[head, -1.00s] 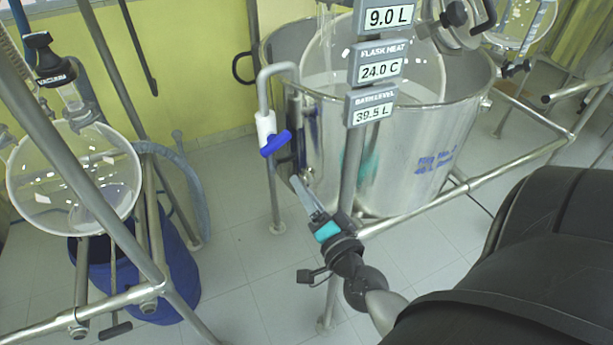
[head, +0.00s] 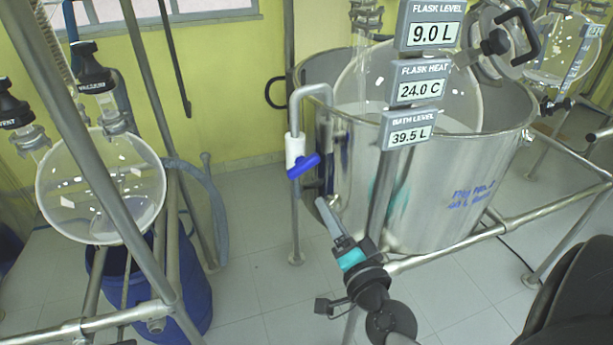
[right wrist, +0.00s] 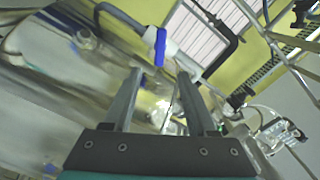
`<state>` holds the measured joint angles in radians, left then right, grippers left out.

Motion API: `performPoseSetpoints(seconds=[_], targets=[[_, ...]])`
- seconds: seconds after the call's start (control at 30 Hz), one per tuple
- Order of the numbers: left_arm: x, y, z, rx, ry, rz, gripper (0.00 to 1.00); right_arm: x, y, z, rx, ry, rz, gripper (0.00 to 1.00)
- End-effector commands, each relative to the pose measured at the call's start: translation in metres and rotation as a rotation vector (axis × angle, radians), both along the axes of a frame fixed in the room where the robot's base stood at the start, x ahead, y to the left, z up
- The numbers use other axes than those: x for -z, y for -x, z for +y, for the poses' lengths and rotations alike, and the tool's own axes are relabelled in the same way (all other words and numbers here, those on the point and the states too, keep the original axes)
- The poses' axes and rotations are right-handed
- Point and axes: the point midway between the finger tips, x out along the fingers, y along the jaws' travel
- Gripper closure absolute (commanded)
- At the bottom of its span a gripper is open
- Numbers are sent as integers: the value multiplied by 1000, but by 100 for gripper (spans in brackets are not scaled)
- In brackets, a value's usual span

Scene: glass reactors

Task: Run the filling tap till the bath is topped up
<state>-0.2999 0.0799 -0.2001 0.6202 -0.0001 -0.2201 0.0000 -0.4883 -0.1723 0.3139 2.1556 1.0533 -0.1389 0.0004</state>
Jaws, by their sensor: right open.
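The filling tap is a bent grey pipe (head: 297,112) with a white body (head: 296,149) and a blue handle (head: 303,166), at the left of the steel bath (head: 450,185). The handle slants across the pipe. The bath level display (head: 410,132) reads 39.5 L. My right gripper (head: 328,210) is open, below and right of the blue handle, apart from it in the head view. In the right wrist view the blue handle (right wrist: 160,48) shows beyond the gap between the open fingers (right wrist: 156,80). My left gripper is not in view.
A round glass flask (head: 415,75) sits inside the bath. Displays above read 9.0 L and 24.0 C. Frame rails (head: 490,223) cross below the bath at right. Another glass vessel (head: 100,190) on a frame and a blue drum (head: 155,290) stand at left. Tiled floor between is open.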

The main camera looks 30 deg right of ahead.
Motion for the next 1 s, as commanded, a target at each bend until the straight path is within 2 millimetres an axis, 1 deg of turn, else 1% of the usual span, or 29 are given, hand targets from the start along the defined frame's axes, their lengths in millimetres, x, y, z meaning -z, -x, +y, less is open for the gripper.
performPoseSetpoints(seconds=[0.2, 0.5, 0.8, 1.0], targets=[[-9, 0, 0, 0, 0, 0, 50, -4, -25, -6, 0, -1, -3, 43], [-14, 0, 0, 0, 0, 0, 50, -2, -66, -16, 0, -1, -3, 43], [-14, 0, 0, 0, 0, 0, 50, -1, -109, -26, 0, -1, -2, 43], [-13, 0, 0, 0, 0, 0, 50, -1, -131, -31, 0, -1, -1, 43]])
